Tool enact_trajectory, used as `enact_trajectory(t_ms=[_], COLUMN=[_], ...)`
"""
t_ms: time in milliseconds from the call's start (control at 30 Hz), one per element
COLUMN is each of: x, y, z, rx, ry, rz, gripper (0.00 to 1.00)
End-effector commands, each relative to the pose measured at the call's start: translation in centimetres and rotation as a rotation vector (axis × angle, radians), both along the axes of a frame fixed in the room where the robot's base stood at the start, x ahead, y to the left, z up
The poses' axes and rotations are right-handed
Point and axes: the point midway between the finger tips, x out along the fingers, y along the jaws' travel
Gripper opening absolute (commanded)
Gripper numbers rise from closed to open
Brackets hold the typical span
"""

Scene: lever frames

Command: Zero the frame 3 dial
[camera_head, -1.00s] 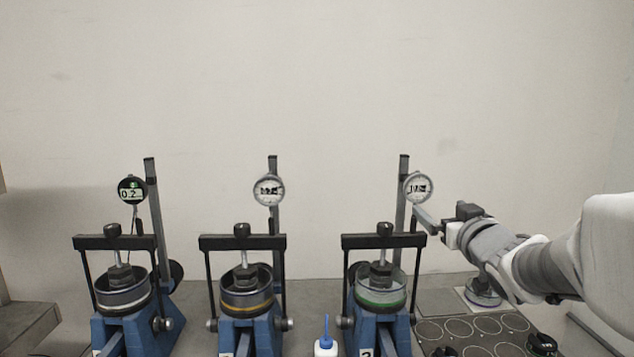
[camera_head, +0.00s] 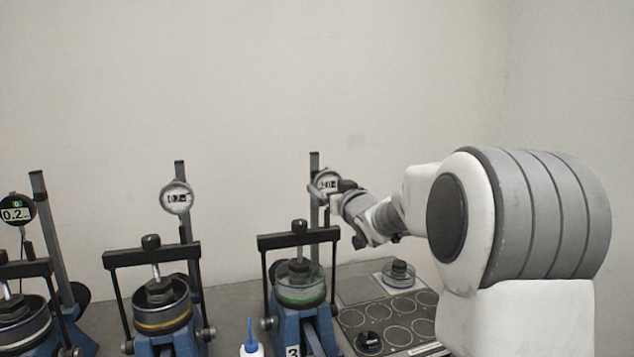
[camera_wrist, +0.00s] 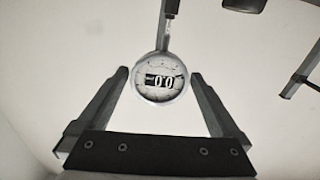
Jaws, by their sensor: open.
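The frame 3 dial (camera_head: 324,183) is a round, pale gauge on the post of the lever frame (camera_head: 286,320) marked 3, with a green-banded cell. My gripper (camera_head: 338,187) is at the dial's right side and partly covers it in the head view. In the wrist view, the dial (camera_wrist: 162,77) lies between the tips of my open gripper (camera_wrist: 159,73), with a gap visible to each finger. Its display appears upside down there, with digits that look like 0.0. I cannot tell the depth between fingertips and dial.
Frame 2's dial (camera_head: 176,197) and a black digital dial (camera_head: 16,210) stand to the left. A white bottle with a blue tip (camera_head: 251,342) stands before the frames. A mat with circles (camera_head: 405,318) and a small cell (camera_head: 398,274) lie at right.

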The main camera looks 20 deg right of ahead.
Motion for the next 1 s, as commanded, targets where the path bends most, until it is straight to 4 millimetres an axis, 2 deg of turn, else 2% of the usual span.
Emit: enact_trajectory(t_ms=[100, 300, 733, 1000], x=[2.0, 4.1, 4.8, 4.8], y=[0.0, 0.0, 0.0, 0.0], z=[0.0, 0.0, 0.0, 0.0], rx=[0.002, 0.001, 0.000, 0.000], ry=[0.001, 0.001, 0.001, 0.001], rz=[0.001, 0.001, -0.001, -0.001], gripper=[1.00, 1.00, 1.00, 0.51])
